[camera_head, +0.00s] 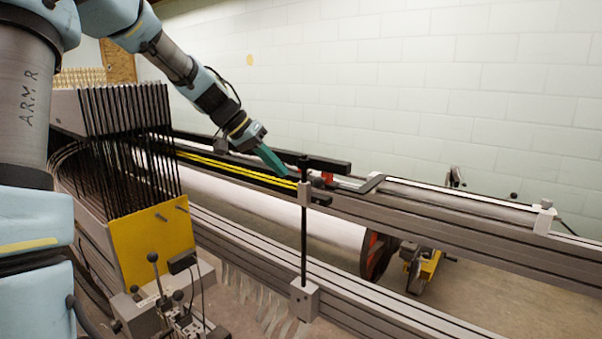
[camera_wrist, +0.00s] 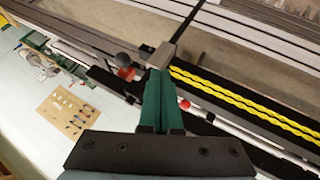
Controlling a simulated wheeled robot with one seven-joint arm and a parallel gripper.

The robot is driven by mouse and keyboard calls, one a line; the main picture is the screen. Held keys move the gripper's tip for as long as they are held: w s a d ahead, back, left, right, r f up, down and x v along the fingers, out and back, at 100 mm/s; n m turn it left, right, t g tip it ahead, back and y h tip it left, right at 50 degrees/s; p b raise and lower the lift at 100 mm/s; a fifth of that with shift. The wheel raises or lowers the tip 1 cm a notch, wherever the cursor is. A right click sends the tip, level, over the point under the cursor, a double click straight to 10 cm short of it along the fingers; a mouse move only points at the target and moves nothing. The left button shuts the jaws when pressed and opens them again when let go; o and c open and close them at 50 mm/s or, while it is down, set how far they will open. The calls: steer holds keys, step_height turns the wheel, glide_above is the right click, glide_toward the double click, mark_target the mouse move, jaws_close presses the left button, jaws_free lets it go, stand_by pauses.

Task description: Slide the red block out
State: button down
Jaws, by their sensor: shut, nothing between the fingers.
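The red block (camera_head: 327,178) shows as a small red patch on the dark rail in the head view, just right of the thin black post. In the wrist view a red piece (camera_wrist: 126,73) under a dark round knob sits just left of my fingertips; it appears to be the same block. My gripper (camera_head: 286,173) has teal fingers pointing down to the right, a little left of the block. In the wrist view the fingers of my gripper (camera_wrist: 158,72) are together and empty, close beside the red piece. I cannot tell whether they touch anything.
The thin black post (camera_head: 304,230) stands in front of the rail. Yellow strips (camera_head: 235,168) run along it to the left. A metal slide with a dark bracket (camera_head: 370,184) lies to the right. A small red ball (camera_wrist: 185,104) is right of my fingers. A rack of black bars (camera_head: 130,150) stands left.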

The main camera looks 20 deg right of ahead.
mark_target(329, 183)
steer(key=s+d+f+p, duration=0.2)
steer(key=s+d, duration=0.1)
steer(key=d, duration=0.1)
steer(key=shift+s+d, duration=0.2)
steer(key=shift+d, duration=0.15)
steer(key=shift+s, duration=0.1)
steer(key=s+d+b, duration=0.1)
steer(key=s, duration=0.1)
steer(key=s+d+b, duration=0.1)
steer(key=s, duration=0.1)
steer(key=s+d+b, duration=0.1)
steer(key=s+d, duration=0.1)
steer(key=s, duration=0.1)
